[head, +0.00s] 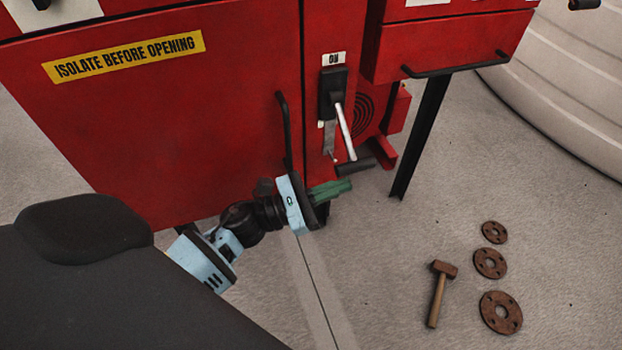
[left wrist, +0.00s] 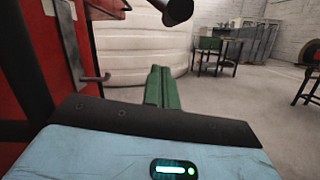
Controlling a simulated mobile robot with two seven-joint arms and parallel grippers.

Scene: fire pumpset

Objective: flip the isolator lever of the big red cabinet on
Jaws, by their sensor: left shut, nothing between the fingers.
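The big red cabinet (head: 190,120) fills the upper left of the head view. Its black isolator switch (head: 333,93) sits on the narrow right panel under a white ON label (head: 334,58). The pale lever (head: 345,132) slants down from the switch and ends in a black grip (head: 355,166). My left gripper (head: 345,188), with green fingers, is shut and empty just below the grip in the picture, apart from it. In the left wrist view the shut fingers (left wrist: 160,88) point ahead, and a black cylinder, apparently the grip (left wrist: 178,10), hangs above them. My right gripper is not in view.
A black door handle (head: 285,130) stands out left of the lever. A smaller red cabinet (head: 450,45) with a black bar stands on a dark leg (head: 418,135) at the right. A hammer (head: 440,290) and rusty flanges (head: 490,263) lie on the floor. A large pale tank (head: 565,80) curves behind.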

